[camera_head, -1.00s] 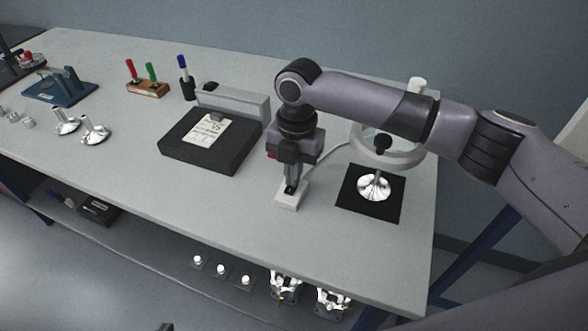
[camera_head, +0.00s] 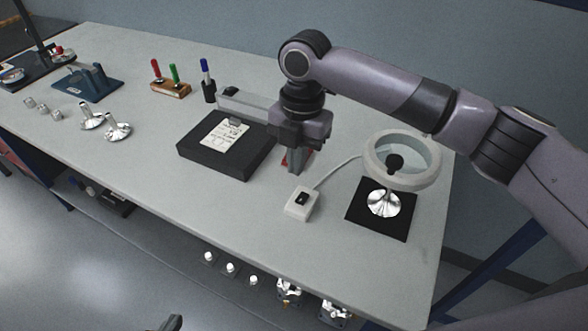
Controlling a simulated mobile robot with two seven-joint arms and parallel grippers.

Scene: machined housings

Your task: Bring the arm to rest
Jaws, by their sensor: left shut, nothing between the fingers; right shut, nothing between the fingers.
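My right arm comes in from the right, and its gripper (camera_head: 294,166) points down over the bench, shut and empty. It is just behind the small white switch box (camera_head: 299,206) with a black button and looks apart from it; its height above the bench is hard to judge. A cable runs from the box to the ring magnifier lamp (camera_head: 403,160). Only a small dark part of my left gripper (camera_head: 173,322) shows at the bottom edge, away from the bench, with nothing in it.
A shiny metal part (camera_head: 383,204) stands on a black mat (camera_head: 364,222) below the lamp. A black block with a paper label (camera_head: 210,163) lies left of my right gripper. Markers in a wooden holder (camera_head: 171,90) and metal parts (camera_head: 117,129) stand further left. The front middle of the bench is clear.

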